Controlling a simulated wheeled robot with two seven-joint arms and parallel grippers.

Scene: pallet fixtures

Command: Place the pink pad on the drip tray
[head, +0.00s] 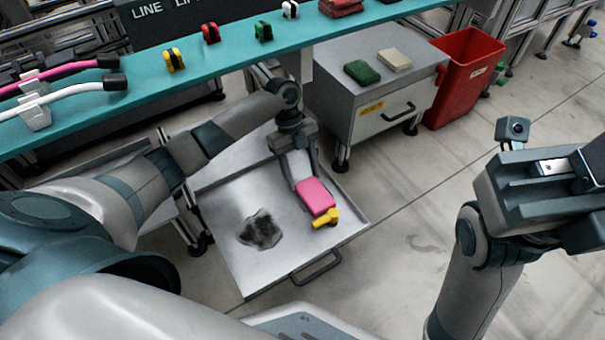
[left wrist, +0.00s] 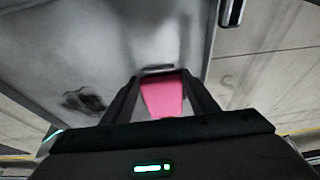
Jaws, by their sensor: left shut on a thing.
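The pink pad (head: 316,197) is held between the fingers of my left gripper (head: 305,180) over the right part of the drip tray. It also shows between the fingers in the left wrist view (left wrist: 164,98). The drip tray (head: 235,279) is a shallow grey metal tray with a dark stain (head: 262,231) left of the pad. I cannot tell whether the pad touches the tray. My right gripper (head: 550,185) shows partly at the right edge, away from the tray; its fingers cannot be made out clearly.
A yellow part (head: 326,219) lies beside the pad, near the tray's right side. A grey cabinet (head: 405,112) behind bears a green pad (head: 362,72) and a beige pad (head: 394,60). A red bin (head: 462,85) stands beside it. A teal shelf (head: 240,55) crosses above.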

